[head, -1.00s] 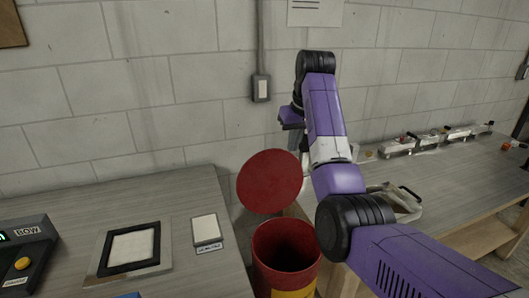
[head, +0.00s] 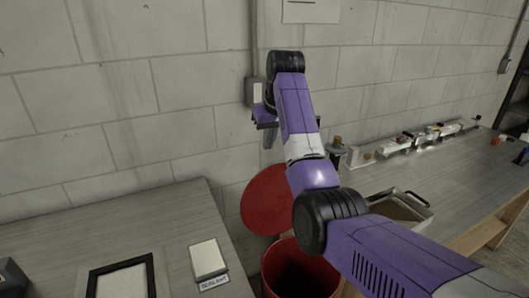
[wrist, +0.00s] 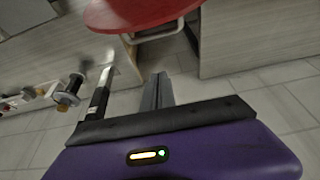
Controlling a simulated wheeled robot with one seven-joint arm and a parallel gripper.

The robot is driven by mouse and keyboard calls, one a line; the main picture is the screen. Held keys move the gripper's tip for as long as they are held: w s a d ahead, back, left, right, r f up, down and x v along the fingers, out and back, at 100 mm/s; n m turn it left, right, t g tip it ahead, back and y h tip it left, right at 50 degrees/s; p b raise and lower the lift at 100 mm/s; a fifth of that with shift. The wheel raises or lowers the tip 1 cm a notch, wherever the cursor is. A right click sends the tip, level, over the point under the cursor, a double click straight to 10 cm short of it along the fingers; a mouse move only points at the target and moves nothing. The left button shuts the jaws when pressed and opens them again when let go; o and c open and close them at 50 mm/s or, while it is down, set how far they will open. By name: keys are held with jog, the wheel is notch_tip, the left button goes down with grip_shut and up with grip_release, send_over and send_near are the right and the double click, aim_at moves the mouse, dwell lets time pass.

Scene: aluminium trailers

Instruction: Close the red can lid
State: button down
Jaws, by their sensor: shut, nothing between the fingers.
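The red can (head: 275,272) stands in the gap between two tables, its top open and its inside dark. Its round red lid (head: 265,200) is raised, tilted up behind the opening, and partly hidden by my arm. The lid also shows at the top of the wrist view (wrist: 140,12), cut off by the frame. My gripper (head: 268,142) points down, above the lid's upper edge in the head view, and looks apart from it. Its grey fingers (wrist: 158,88) are together and empty in the wrist view.
The left table (head: 130,228) holds a black-framed pad (head: 121,284) and a white labelled plate (head: 207,258). The right table (head: 462,185) holds a metal tray (head: 428,212) and several small fittings. A block wall (head: 170,80) with a switch box (head: 255,92) stands behind.

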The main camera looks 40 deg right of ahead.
notch_tip(320, 180, down, 9)
jog(key=p, duration=0.4)
jog(key=shift+s+a+r, duration=0.15)
jog(key=shift+s, duration=0.25)
dwell(0.5)
